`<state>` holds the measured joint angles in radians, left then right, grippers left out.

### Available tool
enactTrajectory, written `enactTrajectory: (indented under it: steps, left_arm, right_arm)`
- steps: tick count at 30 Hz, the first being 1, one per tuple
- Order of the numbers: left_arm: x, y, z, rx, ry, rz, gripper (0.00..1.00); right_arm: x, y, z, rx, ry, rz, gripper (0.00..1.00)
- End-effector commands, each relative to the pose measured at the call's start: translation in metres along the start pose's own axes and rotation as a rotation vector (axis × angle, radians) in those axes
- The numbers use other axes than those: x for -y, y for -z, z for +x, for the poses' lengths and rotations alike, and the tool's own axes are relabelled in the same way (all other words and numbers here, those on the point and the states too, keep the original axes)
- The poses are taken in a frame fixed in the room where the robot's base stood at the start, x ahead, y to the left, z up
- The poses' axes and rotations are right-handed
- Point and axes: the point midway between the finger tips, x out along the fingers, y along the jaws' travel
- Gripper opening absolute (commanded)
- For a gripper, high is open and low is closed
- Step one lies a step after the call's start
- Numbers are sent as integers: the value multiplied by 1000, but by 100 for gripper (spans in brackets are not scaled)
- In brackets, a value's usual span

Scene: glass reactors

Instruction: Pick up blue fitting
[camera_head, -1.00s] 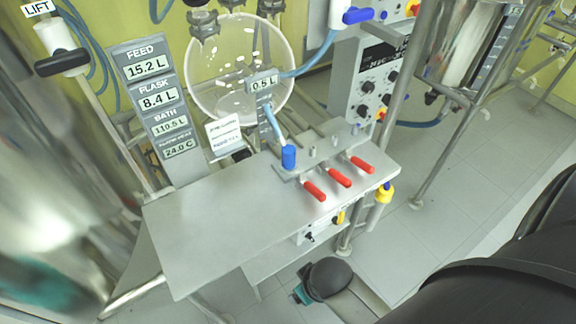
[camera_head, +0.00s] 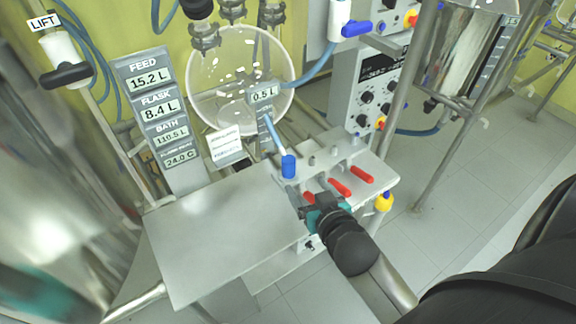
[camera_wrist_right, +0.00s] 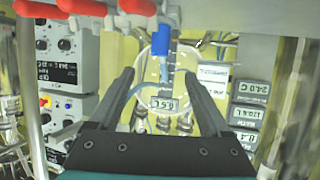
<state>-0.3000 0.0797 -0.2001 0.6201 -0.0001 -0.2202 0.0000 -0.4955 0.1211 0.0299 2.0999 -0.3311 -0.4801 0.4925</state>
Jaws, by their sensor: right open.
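The blue fitting (camera_head: 288,166) is a small upright cylinder on the end of a light blue hose, at the back edge of the steel table beside the valve block. In the right wrist view, where the scene is upside down, the blue fitting (camera_wrist_right: 158,40) shows beyond the fingertips, between their lines. My right gripper (camera_head: 302,200) is in front of the fitting, near the red handles, and covers part of one. Its two fingers (camera_wrist_right: 160,78) are apart with nothing held between them. My left gripper is not in view.
Red valve handles (camera_head: 362,174) stick out just right of the fitting. A round glass flask (camera_head: 215,85) and a display column (camera_head: 160,110) stand behind the table. The steel table top (camera_head: 220,235) is bare at left. A yellow fitting (camera_head: 383,202) hangs at right.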

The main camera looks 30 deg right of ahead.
Motion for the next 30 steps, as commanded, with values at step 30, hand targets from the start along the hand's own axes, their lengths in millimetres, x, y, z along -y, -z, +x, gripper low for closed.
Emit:
enactTrajectory:
  steps: [30]
  left_arm:
    - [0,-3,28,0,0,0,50]
  right_arm:
    - [0,-2,122,-5,1,-2,81]
